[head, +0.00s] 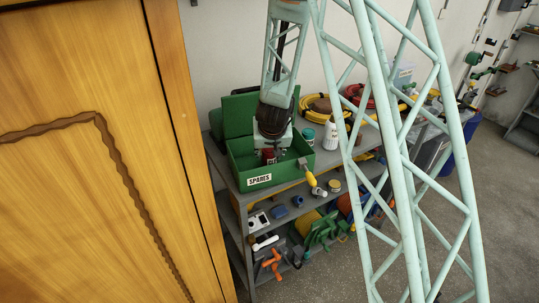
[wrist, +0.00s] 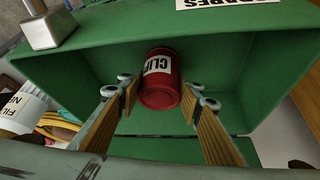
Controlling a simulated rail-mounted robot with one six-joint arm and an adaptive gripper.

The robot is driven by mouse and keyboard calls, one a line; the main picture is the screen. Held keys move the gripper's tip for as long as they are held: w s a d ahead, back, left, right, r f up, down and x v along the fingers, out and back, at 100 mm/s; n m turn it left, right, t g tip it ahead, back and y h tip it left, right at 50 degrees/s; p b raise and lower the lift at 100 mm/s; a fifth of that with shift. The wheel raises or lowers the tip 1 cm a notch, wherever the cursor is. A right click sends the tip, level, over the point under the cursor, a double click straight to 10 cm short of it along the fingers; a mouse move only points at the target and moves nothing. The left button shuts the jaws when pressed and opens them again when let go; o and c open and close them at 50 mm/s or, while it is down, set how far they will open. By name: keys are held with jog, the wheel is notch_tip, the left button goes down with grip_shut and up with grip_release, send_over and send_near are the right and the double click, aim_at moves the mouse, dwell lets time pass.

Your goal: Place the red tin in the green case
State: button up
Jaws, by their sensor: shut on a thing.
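The green case (head: 238,172) stands with its lid up on the grey shelf unit and has a white SPARES label on its front. Its green inside wall (wrist: 95,62) fills much of the wrist view. The red tin (head: 268,156) is inside the case's walls. In the wrist view the red tin (wrist: 160,92) shows its white label, between the two fingers. My gripper (head: 271,146) reaches down into the case and is shut on the tin. Whether the tin touches the case floor cannot be told.
A yellow-handled tool (head: 313,183) is at the case's right front corner. A white bottle (head: 331,134) and a teal-lidded jar (head: 308,136) stand right of the case. A wooden cabinet (head: 90,150) is close on the left.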

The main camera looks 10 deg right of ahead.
jog(key=o, duration=1)
jog(key=shift+f, duration=0.1)
jog(key=shift+r, duration=0.2)
jog(key=shift+s+r, duration=0.2)
jog(key=shift+r, duration=0.25)
jog(key=shift+p+v, duration=1.9)
jog(key=shift+v, duration=3.55)
